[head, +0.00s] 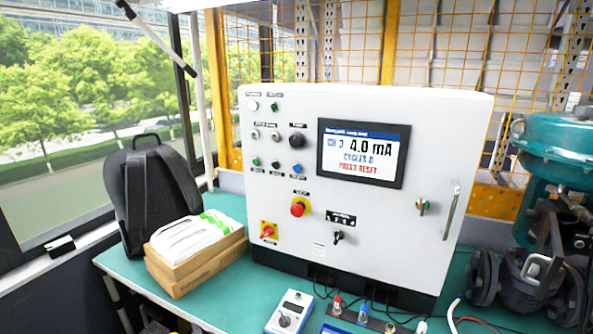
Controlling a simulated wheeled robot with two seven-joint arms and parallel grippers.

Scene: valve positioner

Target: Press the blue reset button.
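The blue reset button (297,169) is a small round button on the front of a white control cabinet (430,150), at the right end of a row with a green button (256,162) and a black button (276,166). The cabinet stands upright on a green bench. Its screen (362,153) reads "4.0 mA", "CYCLES 0" and, in red, "PRESS RESET". Nothing covers the blue button. Neither of my grippers shows in the head view.
A red knob (299,207) and a red-yellow switch (269,231) sit lower on the panel. A cardboard box (190,272), a black backpack (150,195) and a handheld meter (289,311) share the bench (229,205). A teal valve actuator (560,140) stands right. Space before the buttons is clear.

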